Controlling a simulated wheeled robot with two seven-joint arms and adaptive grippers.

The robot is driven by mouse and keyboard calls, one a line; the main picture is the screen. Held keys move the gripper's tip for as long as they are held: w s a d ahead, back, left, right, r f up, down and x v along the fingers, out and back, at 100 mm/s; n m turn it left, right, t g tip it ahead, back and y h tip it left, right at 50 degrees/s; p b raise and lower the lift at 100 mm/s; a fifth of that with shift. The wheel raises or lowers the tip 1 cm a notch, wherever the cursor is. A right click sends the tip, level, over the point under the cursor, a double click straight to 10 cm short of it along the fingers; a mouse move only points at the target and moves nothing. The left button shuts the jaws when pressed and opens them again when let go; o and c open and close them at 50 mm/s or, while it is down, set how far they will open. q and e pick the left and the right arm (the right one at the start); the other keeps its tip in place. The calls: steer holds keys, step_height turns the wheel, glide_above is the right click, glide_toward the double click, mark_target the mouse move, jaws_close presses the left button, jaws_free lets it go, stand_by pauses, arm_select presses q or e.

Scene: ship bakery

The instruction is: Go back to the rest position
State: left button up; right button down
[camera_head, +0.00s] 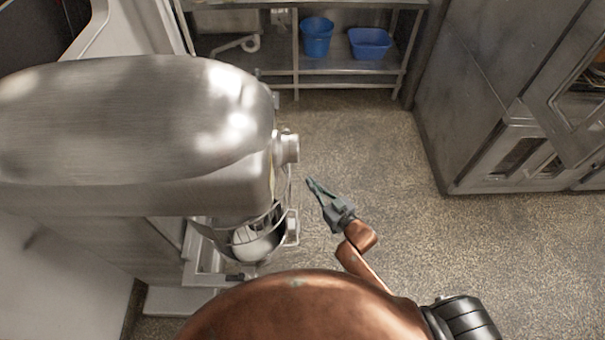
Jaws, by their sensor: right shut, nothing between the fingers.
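My right gripper (316,187) shows near the middle of the head view, at the end of my copper-coloured right arm. It is shut and empty, pointing up and to the left over the floor. It is just to the right of the large metal mixer (140,135), with a visible gap to the mixer's wire guard. My left gripper does not show.
The mixer's bowl and guard (292,195) are close to my right gripper. A metal shelf (279,86) with a blue bucket (316,37) and a blue tub (370,43) stands at the back. A steel oven cabinet (465,110) stands at right. The speckled floor (370,140) between is clear.

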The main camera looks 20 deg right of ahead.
steer(key=shift+v, duration=1)
